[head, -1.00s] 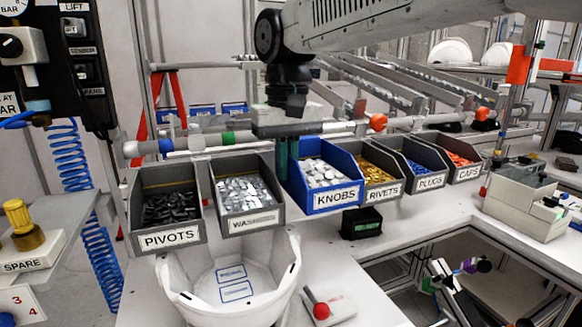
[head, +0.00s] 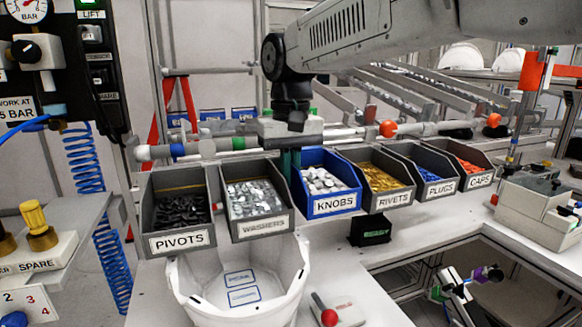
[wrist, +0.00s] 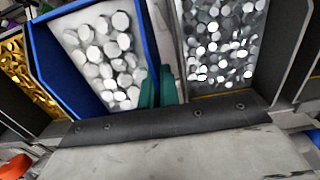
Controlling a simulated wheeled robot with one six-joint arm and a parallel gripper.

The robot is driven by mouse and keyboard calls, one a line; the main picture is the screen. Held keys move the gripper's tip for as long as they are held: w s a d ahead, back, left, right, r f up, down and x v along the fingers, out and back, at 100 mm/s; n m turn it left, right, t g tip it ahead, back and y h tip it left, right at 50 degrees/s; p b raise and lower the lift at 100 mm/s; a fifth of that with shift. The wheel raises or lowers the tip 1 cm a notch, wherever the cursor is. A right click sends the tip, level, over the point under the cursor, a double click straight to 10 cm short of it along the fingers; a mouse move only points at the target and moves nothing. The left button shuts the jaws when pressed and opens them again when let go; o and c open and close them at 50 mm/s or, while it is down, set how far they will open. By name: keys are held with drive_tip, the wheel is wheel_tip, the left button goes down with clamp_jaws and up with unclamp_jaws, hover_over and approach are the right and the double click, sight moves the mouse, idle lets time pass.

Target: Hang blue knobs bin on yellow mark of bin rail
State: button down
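The blue knobs bin (head: 333,206), full of whitish knobs, is between the grey washers bin (head: 263,228) and the rivets bin in the head view. The blue bin also shows in the wrist view (wrist: 62,78). My gripper (head: 290,163) points down at its left back edge. Its green fingers (wrist: 158,90) are at the blue side wall, seemingly one on each side, shut on it. The bin rail (head: 215,145) runs behind the bins, with blue and green marks at left. I cannot make out a yellow mark. Whether the blue bin's back touches the rail is hidden.
Grey bins of pivots (head: 180,240), rivets (head: 395,200), plugs (head: 440,188) and caps (head: 481,181) line the rail closely. A white helmet shell (head: 240,290) stands below the washers bin. A small black display box (head: 370,230) is on the white table.

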drive_tip(key=shift+w+f, duration=0.1)
drive_tip(key=shift+f, duration=0.1)
drive_tip(key=c, duration=1.6)
unclamp_jaws()
drive_tip(key=shift+w, duration=0.1)
drive_tip(key=shift+o, duration=0.2)
wheel_tip(320, 180, up, 7)
drive_tip(key=shift+f, duration=0.1)
drive_tip(key=s+d+f+m+t, duration=0.1)
drive_tip(key=s+d+f, duration=0.3)
drive_tip(key=s+d, duration=0.6)
drive_tip(key=s+d+f+m, duration=0.1)
drive_tip(key=s+d+f, duration=0.3)
drive_tip(key=s+d, duration=0.55)
drive_tip(key=s+d+f+m, duration=0.1)
drive_tip(key=s+d+f, duration=0.2)
drive_tip(key=s+f, duration=0.5)
drive_tip(key=shift+d+f, duration=0.25)
drive_tip(key=shift+f, duration=0.1)
